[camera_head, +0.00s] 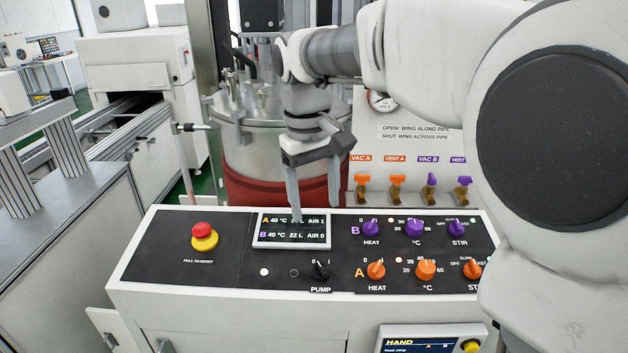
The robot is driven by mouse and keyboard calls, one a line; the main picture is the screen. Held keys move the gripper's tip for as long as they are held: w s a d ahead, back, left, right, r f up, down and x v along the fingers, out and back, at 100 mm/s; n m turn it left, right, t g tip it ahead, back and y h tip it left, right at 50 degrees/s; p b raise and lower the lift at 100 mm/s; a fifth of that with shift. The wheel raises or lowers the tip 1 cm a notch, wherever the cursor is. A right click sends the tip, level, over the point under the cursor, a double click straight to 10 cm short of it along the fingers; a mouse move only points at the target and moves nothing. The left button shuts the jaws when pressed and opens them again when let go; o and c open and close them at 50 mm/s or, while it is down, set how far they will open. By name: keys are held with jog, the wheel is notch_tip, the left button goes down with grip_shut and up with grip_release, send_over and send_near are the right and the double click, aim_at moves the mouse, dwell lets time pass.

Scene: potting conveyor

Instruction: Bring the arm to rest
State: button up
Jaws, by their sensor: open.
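My gripper (315,195) hangs from my arm, pointing down, over the back of the control panel (180,275). Its fingers are apart and nothing shows between them. One fingertip overlaps the top of the small display (290,240) in the picture; I cannot tell whether it touches. The other finger stands further right, in front of the red band of the metal tank (250,180). My large white arm links cover the right side of the view and hide the panel's right end.
A red and yellow stop button (204,236) is on the panel's left. Purple knobs (414,227) and orange knobs (425,270) are on its right, with a black pump knob (320,270). Valves with orange and purple wings (397,182) stand behind. A conveyor (90,125) is at left.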

jog(key=shift+a+r, duration=0.1)
jog(key=shift+r, duration=0.8)
jog(key=s+d+f+m+t, duration=0.2)
jog(key=s+d, duration=0.5)
jog(key=s, duration=0.2)
jog(key=s+d+f+m+t, duration=0.3)
jog(key=s+d, duration=0.3)
jog(key=s, duration=0.3)
jog(key=shift+s+d+m+y, duration=0.25)
jog(key=shift+d+m+y, duration=0.05)
jog(key=shift+d+y, duration=0.1)
